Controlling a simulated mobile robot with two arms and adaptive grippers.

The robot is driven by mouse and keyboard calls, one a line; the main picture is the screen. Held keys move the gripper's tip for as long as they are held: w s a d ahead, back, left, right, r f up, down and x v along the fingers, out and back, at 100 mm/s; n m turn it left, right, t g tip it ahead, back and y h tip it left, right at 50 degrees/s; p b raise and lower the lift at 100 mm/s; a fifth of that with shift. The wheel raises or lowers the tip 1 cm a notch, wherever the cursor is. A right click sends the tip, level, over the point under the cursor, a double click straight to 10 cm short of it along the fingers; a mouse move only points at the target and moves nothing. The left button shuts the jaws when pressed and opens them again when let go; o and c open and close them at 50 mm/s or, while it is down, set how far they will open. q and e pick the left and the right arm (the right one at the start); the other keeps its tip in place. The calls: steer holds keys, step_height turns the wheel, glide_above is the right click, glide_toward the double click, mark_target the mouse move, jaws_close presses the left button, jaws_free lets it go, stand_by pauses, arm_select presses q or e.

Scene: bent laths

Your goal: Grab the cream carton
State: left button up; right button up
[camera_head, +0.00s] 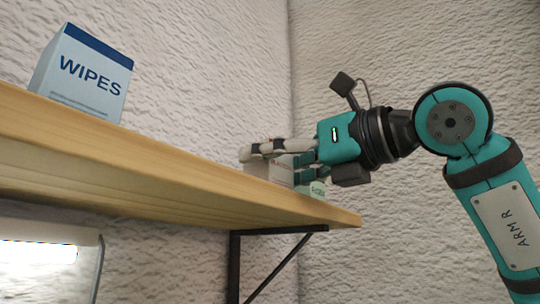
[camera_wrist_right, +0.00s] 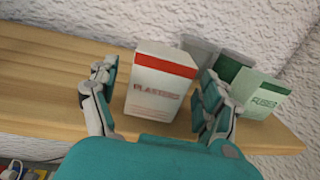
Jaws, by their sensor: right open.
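The cream carton (camera_wrist_right: 158,95), off-white with a red band and the word PLASTERS, stands on the wooden shelf in the right wrist view. In the head view only part of it (camera_head: 270,171) shows behind my fingers. My right gripper (camera_wrist_right: 158,72) is open, with one finger on each side of the carton. A small gap shows at the left finger; whether the right fingers touch it I cannot tell. The right gripper also shows in the head view (camera_head: 272,156), reaching in from the right at shelf height. My left gripper is not in view.
A green-and-white FUSES box (camera_wrist_right: 258,97) stands close to the right fingers, with a grey box (camera_wrist_right: 198,47) behind. A WIPES box (camera_head: 84,73) stands farther left on the shelf (camera_head: 150,165). A rough wall (camera_head: 200,60) is behind; the shelf's end is near.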

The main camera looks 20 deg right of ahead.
steer(key=shift+x, duration=0.8)
steer(key=shift+w+a, duration=0.2)
steer(key=shift+s+d, duration=0.15)
steer(key=shift+s, duration=0.05)
steer(key=shift+c, duration=1.7)
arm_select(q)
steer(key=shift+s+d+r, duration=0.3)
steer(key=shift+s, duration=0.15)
arm_select(e)
steer(key=c, duration=0.9)
